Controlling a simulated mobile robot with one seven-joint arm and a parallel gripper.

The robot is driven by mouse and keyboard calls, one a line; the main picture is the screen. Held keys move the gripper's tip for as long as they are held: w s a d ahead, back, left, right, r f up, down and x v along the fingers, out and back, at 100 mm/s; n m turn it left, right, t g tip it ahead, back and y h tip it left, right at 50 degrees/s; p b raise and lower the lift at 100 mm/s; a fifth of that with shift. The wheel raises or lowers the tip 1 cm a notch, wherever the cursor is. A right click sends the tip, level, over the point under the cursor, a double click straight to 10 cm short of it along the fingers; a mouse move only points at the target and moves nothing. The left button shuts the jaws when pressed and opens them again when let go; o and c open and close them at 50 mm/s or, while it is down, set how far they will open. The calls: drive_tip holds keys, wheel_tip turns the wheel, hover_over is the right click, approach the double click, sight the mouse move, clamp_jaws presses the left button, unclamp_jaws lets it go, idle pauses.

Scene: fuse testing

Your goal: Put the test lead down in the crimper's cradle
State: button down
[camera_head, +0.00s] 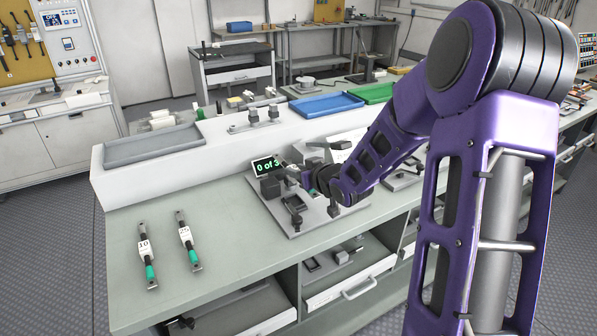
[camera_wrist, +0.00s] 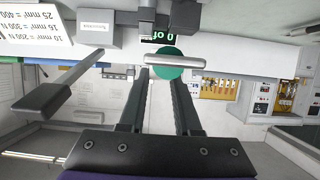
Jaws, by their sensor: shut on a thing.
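My gripper (camera_head: 315,184) is over the crimper (camera_head: 308,222), a grey plate with dark blocks and posts on the bench. In the wrist view my gripper (camera_wrist: 161,75) has its two fingers shut on a test lead (camera_wrist: 168,72). The lead's green part and a pale metal bar show across the fingertips. The cradle is hard to make out among the crimper's blocks. Two other leads (camera_head: 147,250) (camera_head: 188,240), with white tags and green sleeves, lie on the bench at left.
A display (camera_head: 266,165) behind the crimper reads "0 of 3". A grey lever (camera_wrist: 60,88) juts out at the left of the wrist view. A grey tray (camera_head: 150,146), a blue tray (camera_head: 326,104) and a green tray (camera_head: 379,93) sit on the raised ledge.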

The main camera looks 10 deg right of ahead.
idle(0.4)
drive_tip(key=b, duration=0.5)
hover_over(296, 207)
drive_tip(key=w, duration=0.1)
drive_tip(key=shift+w+d+f, duration=0.1)
drive_tip(key=shift+d+f, duration=0.05)
drive_tip(key=shift+f, duration=1.3)
drive_tip(key=shift+w+d+f, duration=0.1)
drive_tip(key=shift+d+f, duration=0.05)
drive_tip(key=shift+f, duration=1.3)
drive_tip(key=shift+f, duration=1.2)
drive_tip(key=c, duration=0.5)
unclamp_jaws()
drive_tip(key=shift+a, duration=0.1)
drive_tip(key=shift+s+a, duration=0.1)
drive_tip(key=shift+a, duration=0.05)
